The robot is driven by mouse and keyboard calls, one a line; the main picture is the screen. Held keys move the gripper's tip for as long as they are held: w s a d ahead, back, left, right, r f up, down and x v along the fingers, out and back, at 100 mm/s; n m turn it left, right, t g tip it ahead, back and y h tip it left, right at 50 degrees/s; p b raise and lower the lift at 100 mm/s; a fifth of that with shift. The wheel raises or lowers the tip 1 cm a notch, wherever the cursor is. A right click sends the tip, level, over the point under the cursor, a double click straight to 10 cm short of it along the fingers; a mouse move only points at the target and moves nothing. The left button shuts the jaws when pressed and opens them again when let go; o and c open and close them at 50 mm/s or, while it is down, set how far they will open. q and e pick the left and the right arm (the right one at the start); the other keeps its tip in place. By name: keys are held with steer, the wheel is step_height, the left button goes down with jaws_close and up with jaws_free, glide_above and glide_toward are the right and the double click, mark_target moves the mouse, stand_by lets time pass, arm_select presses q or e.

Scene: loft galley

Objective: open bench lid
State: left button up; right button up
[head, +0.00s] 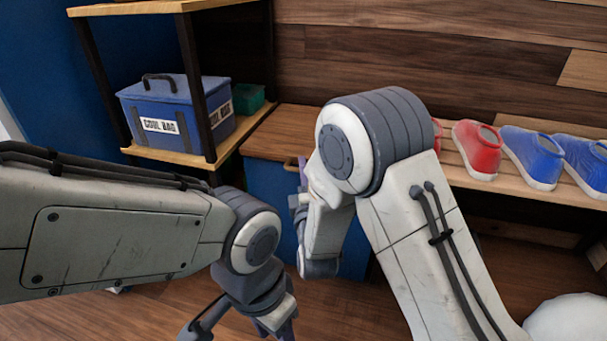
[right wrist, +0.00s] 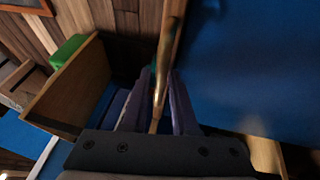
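The bench has a blue body (head: 268,190) and a flat wooden lid (head: 290,128), which looks closed in the head view. A small brass-coloured handle (head: 290,164) sits at the lid's front edge, partly hidden by my right arm. My right gripper (head: 299,196) is at that front edge, largely hidden behind my own arm. In the right wrist view, the right gripper's fingers (right wrist: 160,95) stand close on both sides of the brass handle bar (right wrist: 168,50) and look shut on it. My left gripper (head: 238,332) hangs low in front of the bench, fingers apart and empty.
A shelf rack (head: 185,157) with a blue cool bag (head: 180,108) and a green box (head: 248,97) stands left of the bench. Red shoes (head: 477,150) and blue shoes (head: 530,157) sit on a slatted rack to the right. Wood planks form the back wall (head: 430,60).

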jaws_close()
stand_by(1.4)
